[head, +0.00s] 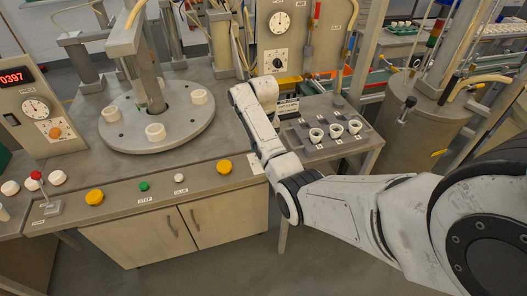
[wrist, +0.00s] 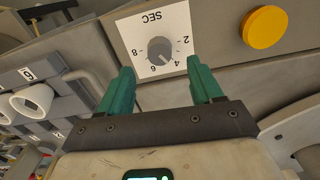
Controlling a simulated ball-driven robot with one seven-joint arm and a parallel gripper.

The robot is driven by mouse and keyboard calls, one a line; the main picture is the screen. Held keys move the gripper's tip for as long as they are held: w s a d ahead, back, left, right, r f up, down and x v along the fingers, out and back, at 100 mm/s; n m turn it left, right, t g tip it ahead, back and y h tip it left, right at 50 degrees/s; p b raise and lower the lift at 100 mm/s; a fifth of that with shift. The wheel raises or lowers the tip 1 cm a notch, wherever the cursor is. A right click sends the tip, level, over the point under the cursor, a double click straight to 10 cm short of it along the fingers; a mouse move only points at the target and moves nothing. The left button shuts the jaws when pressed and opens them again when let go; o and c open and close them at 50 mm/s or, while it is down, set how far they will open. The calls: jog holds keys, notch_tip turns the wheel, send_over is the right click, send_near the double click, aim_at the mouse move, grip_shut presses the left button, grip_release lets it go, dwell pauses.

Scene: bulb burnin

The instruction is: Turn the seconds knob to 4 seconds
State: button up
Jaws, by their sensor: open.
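The seconds knob (wrist: 160,48) is a grey round knob on a white plate (wrist: 128,36) marked SEC, with numbers around it, upside down in the wrist view. Its pointer mark seems to lie between 4 and 6, though it is small. My gripper (wrist: 160,67) is open, with its two green fingers apart. The fingertips stand to either side of the knob's lower side in the picture, with no visible contact. In the head view my arm hides the gripper and the knob.
A yellow button (wrist: 266,27) sits right of the plate in the wrist view. A rack with white sockets (wrist: 40,103) lies to the left. In the head view, the bench holds a round turntable (head: 186,132), and the rack's sockets (head: 316,135) stand beyond my arm.

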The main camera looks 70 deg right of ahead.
notch_tip(320, 180, up, 6)
jog(key=shift+f+b, duration=0.1)
jog(key=shift+b, duration=0.2)
dwell(0.5)
jog(key=s+a+f+n, duration=0.2)
jog(key=a+f, duration=0.4)
jog(key=a, duration=0.5)
jog(key=s+a+f+n, duration=0.25)
jog(key=a+f, duration=0.35)
jog(key=a, duration=0.5)
jog(key=s+a+n+t+b, duration=0.1)
jog(key=s+a+n, duration=0.4)
jog(key=s+a, duration=0.7)
jog(key=shift+s+a+f+b, duration=0.15)
jog(key=shift+s+a+b, duration=0.2)
jog(key=shift+a, duration=0.3)
jog(key=shift+c, duration=0.5)
